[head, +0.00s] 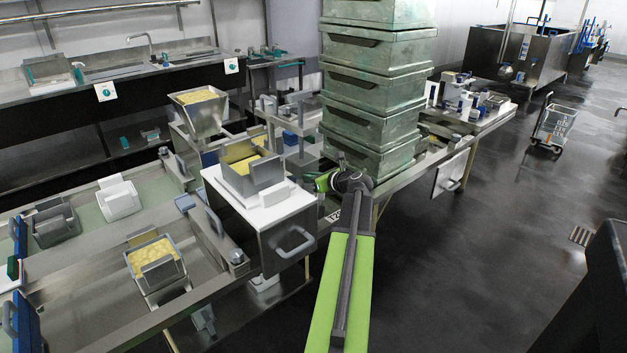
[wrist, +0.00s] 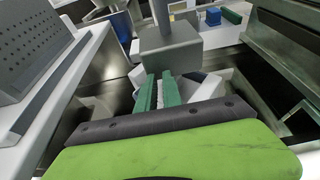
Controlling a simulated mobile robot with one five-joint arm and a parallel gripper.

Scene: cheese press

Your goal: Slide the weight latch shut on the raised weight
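A grey metal block on a rod, which looks like the raised weight (wrist: 170,45), stands straight ahead, just beyond my fingertips in the wrist view. My gripper (wrist: 160,75) has two green fingers with a narrow gap between them, and no held object is clear in it. A white piece (wrist: 208,88) lies close to the right of the fingers. I cannot tell whether it is the weight latch, nor whether the fingers touch anything. In the head view my arm reaches to the bench beside the stacked crates; my fingertips and the weight are hidden there.
A tall stack of green metal crates (head: 375,95) stands just behind and right of my arm's end. A white-topped steel box (head: 270,215) with a handle is close on the left. Blue and green blocks (wrist: 213,16) lie beyond the weight. Open floor (head: 480,230) lies to the right.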

